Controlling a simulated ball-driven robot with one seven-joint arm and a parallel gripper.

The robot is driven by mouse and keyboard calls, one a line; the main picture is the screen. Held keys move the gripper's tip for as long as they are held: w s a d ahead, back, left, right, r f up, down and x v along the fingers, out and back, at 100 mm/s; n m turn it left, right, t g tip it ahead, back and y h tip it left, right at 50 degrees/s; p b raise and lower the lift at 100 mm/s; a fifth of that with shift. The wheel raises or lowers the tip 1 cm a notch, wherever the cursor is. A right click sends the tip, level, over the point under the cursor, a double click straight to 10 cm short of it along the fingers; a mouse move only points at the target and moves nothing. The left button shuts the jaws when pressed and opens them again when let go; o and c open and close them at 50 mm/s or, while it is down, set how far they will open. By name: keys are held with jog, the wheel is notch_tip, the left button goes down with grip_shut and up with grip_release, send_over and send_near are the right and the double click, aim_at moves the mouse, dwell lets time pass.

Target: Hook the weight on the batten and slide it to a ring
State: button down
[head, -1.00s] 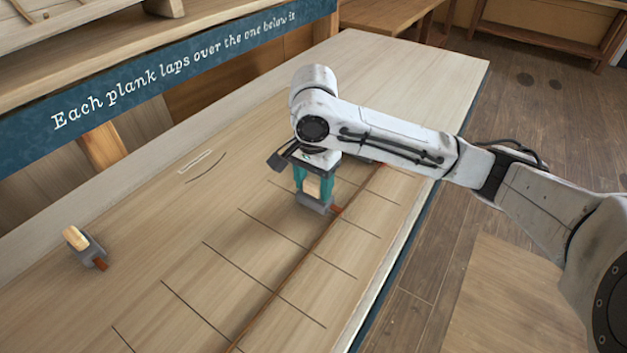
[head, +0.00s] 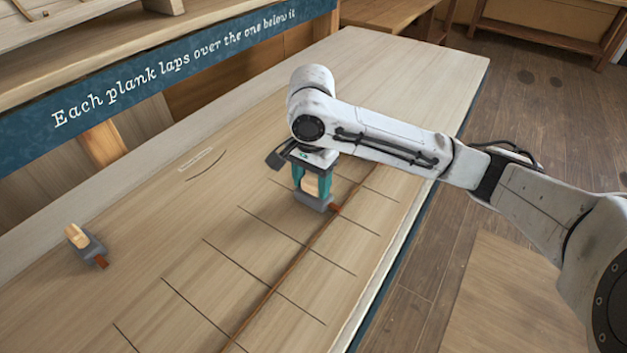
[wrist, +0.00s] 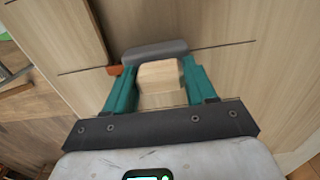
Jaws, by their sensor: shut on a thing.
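My gripper (head: 312,184) is shut on the wooden handle of a grey weight (head: 314,201), with a teal finger on each side. In the wrist view the pale wooden block (wrist: 160,76) sits between the fingers, with the grey body (wrist: 155,51) beyond it. The weight's brown hook (head: 337,208) points right and meets or nearly meets the thin brown batten (head: 290,270); I cannot tell if it is hooked over. The batten runs lengthwise along the board, crossed by several dark lines. I see no ring that I can make out.
A second weight (head: 84,244) with a wooden handle and brown hook stands on the board (head: 170,235) at left. A short curved line and a small pale label lie toward the back. A blue lettered sign (head: 180,70) edges the shelf behind.

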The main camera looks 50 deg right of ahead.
jog(key=shift+w+p, duration=0.7)
jog(key=shift+w, duration=1.25)
jog(key=shift+p, duration=0.75)
dwell(0.4)
jog(key=shift+f, duration=0.1)
jog(key=shift+c, duration=1.4)
grip_release()
jog(key=shift+a+f, duration=0.1)
notch_tip(320, 180, up, 11)
jog(key=p, duration=0.1)
